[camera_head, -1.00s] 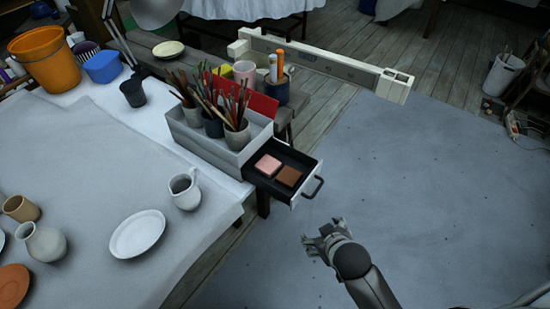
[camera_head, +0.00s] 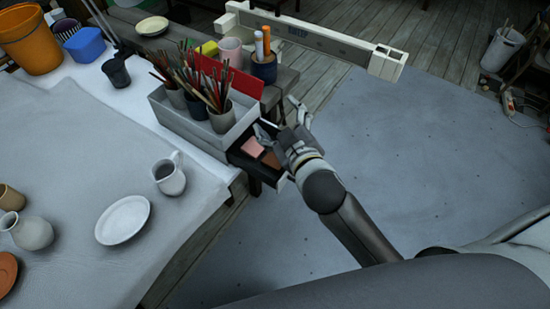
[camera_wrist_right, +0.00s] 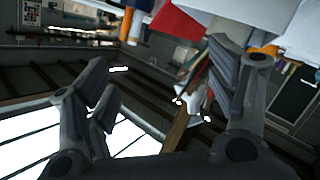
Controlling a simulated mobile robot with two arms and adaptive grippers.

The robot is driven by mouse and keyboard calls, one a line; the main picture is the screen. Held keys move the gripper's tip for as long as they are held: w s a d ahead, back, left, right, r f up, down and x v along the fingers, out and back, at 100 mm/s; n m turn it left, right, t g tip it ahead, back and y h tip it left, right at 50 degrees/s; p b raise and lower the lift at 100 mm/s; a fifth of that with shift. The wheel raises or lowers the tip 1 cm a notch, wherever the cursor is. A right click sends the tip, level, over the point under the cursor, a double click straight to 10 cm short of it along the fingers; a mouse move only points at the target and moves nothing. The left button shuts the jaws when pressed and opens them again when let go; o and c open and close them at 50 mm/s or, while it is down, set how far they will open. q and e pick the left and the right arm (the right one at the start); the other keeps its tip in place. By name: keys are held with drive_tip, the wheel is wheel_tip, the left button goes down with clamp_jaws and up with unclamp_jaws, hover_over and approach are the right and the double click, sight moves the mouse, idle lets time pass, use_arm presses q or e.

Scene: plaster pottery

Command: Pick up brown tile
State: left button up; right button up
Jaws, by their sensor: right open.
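The brown tile (camera_head: 271,159) lies in the open dark drawer (camera_head: 240,158) at the right end of the table, partly covered by my right gripper. A pink tile (camera_head: 254,145) lies beside it on the left. My right gripper (camera_head: 278,117) is open and empty above the drawer's right side, with its fingers pointing up and away. In the right wrist view, the two fingers (camera_wrist_right: 163,68) are spread apart with nothing between them. The tile does not show in that view. My left gripper is not in view.
A grey box (camera_head: 205,138) with several brush cups stands just left of the drawer. A white jug (camera_head: 170,178) and a plate (camera_head: 123,219) stand on the table.

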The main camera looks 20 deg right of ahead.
drive_tip(key=w+a+r+n+t+y, duration=0.2)
drive_tip(key=a+r+n+t+y, duration=0.1)
drive_tip(key=a+r+n+y, duration=1.1)
drive_tip(key=s+a+f+n+g+y, duration=0.1)
drive_tip(key=s+a+n+g+y, duration=0.1)
drive_tip(key=s+a+n+g, duration=0.4)
drive_tip(key=s+a+f+n+g+y, duration=0.1)
drive_tip(key=s+a+n+g+y, duration=0.3)
drive_tip(key=n+g, duration=0.6)
drive_tip(key=n+g+h, duration=0.2)
drive_tip(key=n+h, duration=0.6)
drive_tip(key=h, duration=1.2)
hover_over(274, 158)
wheel_tip(274, 158, down, 18)
drive_tip(key=r, duration=0.1)
drive_tip(key=shift+h, duration=0.3)
drive_tip(key=f, duration=0.2)
drive_tip(key=f+p, duration=0.1)
drive_tip(key=f, duration=0.2)
drive_tip(key=shift+s+d, duration=0.1)
drive_tip(key=shift+s, duration=0.1)
drive_tip(key=shift+w+f+p, duration=0.2)
drive_tip(key=shift+f+p, duration=0.6)
drive_tip(key=shift+f, duration=2.3)
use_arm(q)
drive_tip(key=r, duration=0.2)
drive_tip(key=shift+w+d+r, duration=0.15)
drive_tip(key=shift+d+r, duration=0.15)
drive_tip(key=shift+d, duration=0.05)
